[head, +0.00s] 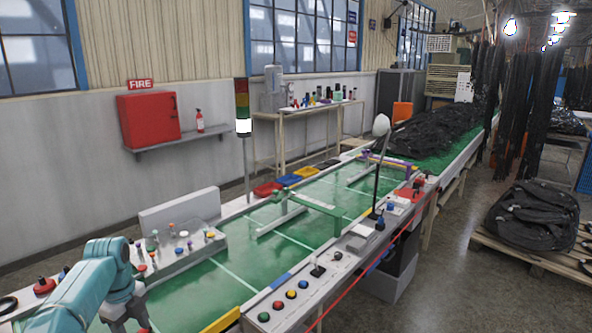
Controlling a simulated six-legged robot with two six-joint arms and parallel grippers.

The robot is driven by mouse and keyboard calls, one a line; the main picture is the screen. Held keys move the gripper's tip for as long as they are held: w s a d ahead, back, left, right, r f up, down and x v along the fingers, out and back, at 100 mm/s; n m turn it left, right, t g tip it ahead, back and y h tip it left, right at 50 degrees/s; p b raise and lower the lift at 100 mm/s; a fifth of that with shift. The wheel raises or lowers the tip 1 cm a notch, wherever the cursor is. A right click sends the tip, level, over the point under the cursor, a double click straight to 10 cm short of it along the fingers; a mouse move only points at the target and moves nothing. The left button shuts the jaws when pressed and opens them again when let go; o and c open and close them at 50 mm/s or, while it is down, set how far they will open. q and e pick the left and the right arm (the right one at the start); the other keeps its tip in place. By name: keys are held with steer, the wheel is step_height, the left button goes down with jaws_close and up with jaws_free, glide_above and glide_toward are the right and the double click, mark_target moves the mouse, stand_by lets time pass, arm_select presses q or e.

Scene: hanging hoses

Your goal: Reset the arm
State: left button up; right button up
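My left arm (75,300), teal, comes in at the bottom left and bends down over the near end of the green work line. Its dark grey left gripper (125,310) hangs below the wrist, close to the panel of coloured knobs. The gripper is small and partly cut off by the lower edge, so I cannot tell whether it is open or shut. I see nothing clearly held in it. My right gripper is not in view. Black hoses (515,100) hang at the upper right, far from the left gripper.
The green conveyor (215,282) runs away to the back, with a button rail (290,294) along its right side. A knob panel (180,245) stands near my arm. A pile of black hoses (435,130) lies farther along.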

arm_select(q)
steer(key=s+d+f+n+h, duration=0.1)
steer(key=s+d+f+n, duration=0.3)
steer(key=d+f, duration=0.55)
steer(key=s+d+f+n+h, duration=0.25)
steer(key=d+f+n, duration=0.35)
steer(key=f, duration=0.6)
steer(key=s+d+f+n, duration=0.25)
steer(key=s+n, duration=0.25)
steer(key=s, duration=0.4)
steer(key=s+d+f+n, duration=0.1)
steer(key=s+d+n, duration=0.3)
steer(key=s, duration=0.4)
steer(key=s+d+f+n, duration=0.1)
steer(key=s+d+n, duration=0.3)
steer(key=s, duration=0.5)
step_height(320, 180, down, 10)
steer(key=b, duration=0.9)
steer(key=shift+w+a+r+n, duration=0.15)
steer(key=shift+w+a+n, duration=0.15)
steer(key=shift+w, duration=0.15)
steer(key=shift+w, duration=0.1)
steer(key=shift+c, duration=1.2)
